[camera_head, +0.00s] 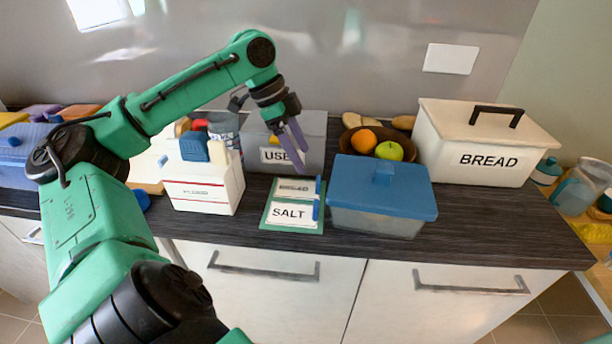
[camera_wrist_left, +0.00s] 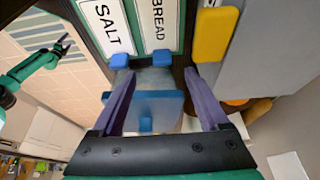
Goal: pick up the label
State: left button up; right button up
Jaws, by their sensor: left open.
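The SALT label (camera_head: 290,213) is a white card with a blue grip at its right end. It lies on a green holder (camera_head: 266,214) on the counter. The BREAD label (camera_head: 296,188) lies just behind it. In the left wrist view the SALT label (camera_wrist_left: 105,25) and BREAD label (camera_wrist_left: 158,22) show side by side, their blue grips toward the fingers. My left gripper (camera_head: 297,137) is open and empty, above and behind the labels, with its purple fingers apart (camera_wrist_left: 158,72). My right gripper (camera_wrist_left: 62,46) shows small at the left of the left wrist view; its jaws are unclear.
A clear box with a blue lid (camera_head: 382,215) stands right of the labels. A white carton (camera_head: 203,188) stands left. A grey bin (camera_head: 312,130), a fruit bowl (camera_head: 350,146) and a BREAD box (camera_head: 480,150) stand behind. The counter's front strip is clear.

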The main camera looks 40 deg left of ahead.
aim_at(298, 184)
pick_arm(q)
jog(key=p+x, duration=0.1)
jog(key=x, duration=0.3)
jog(key=p+x, duration=0.1)
jog(key=x, duration=0.3)
jog(key=shift+w+d+f, duration=0.2)
jog(key=shift+w+d, duration=0.05)
jog(key=shift+w, duration=0.05)
jog(key=shift+w+f, duration=0.1)
jog(key=shift+f, duration=0.15)
jog(key=c, duration=1.2)
